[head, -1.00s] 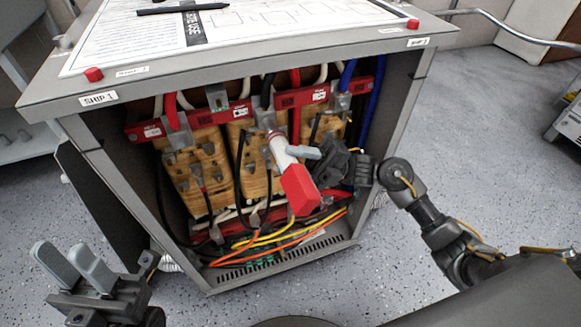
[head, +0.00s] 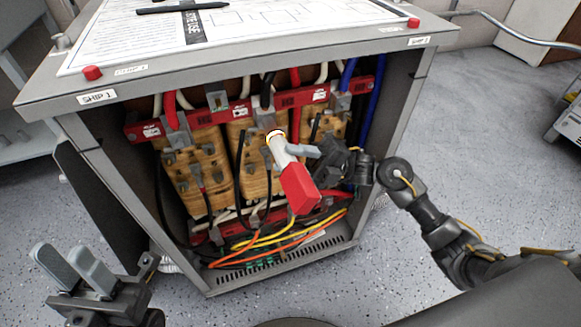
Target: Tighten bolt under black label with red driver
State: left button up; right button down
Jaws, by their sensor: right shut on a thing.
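The red driver (head: 299,188) has a red body and a white front part, and my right gripper (head: 305,151) is shut on the white part. Its front end (head: 274,137) points up and left, over the middle transformer coil just below the red bar (head: 238,113). A yellowish ring shows at that front end. A black cable (head: 267,92) comes down to the middle terminal behind the driver. The bolt there is hidden or too small to make out, and so is contact with it. My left gripper (head: 75,267) is open and empty at the lower left, outside the cabinet.
The grey cabinet (head: 240,62) is open at the front, with side posts and a top edge around the opening. Red, black, white and blue cables run inside. Yellow and orange wires (head: 262,246) lie along the bottom. A paper sheet and a pen (head: 182,8) lie on top.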

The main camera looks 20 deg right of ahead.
jog(key=shift+w, duration=0.15)
jog(key=shift+r, duration=0.1)
dwell(0.5)
jog(key=shift+s+d+p, duration=0.15)
jog(key=shift+s+p, duration=0.5)
jog(key=shift+s, duration=1.6)
